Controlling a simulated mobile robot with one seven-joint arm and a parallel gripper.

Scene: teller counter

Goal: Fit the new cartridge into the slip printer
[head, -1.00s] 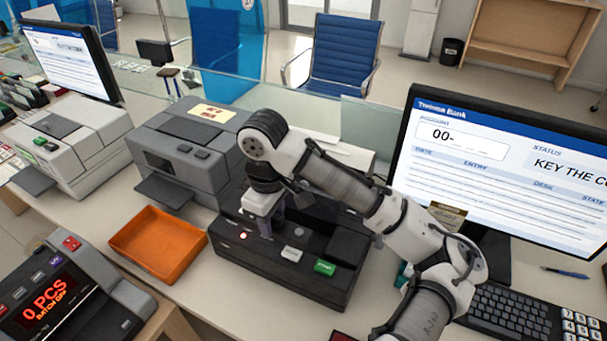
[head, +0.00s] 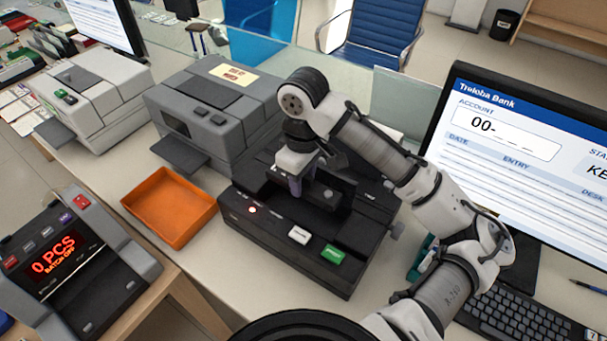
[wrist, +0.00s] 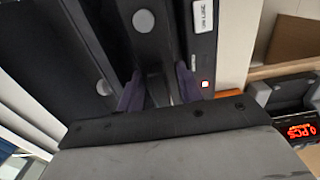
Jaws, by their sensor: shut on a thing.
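The slip printer (head: 300,255) is the black machine in the middle of the counter, with a white key, a green key and a lit red lamp. My gripper (head: 297,188) points down over its open top, behind the lamp. It is shut on a dark cartridge-like part (head: 328,195) with a round grey knob. In the wrist view my purple-grey fingers (wrist: 158,92) close on a narrow grey piece of it. I cannot tell whether this is the new cartridge or how deep it sits. A teal object (head: 420,262) is partly hidden behind my arm, right of the printer.
An orange tray (head: 165,232) lies left of the printer, empty. A grey machine (head: 205,110) stands close behind it. A monitor (head: 530,160) and keyboard (head: 510,310) are at right. A counting machine (head: 75,265) is at lower left.

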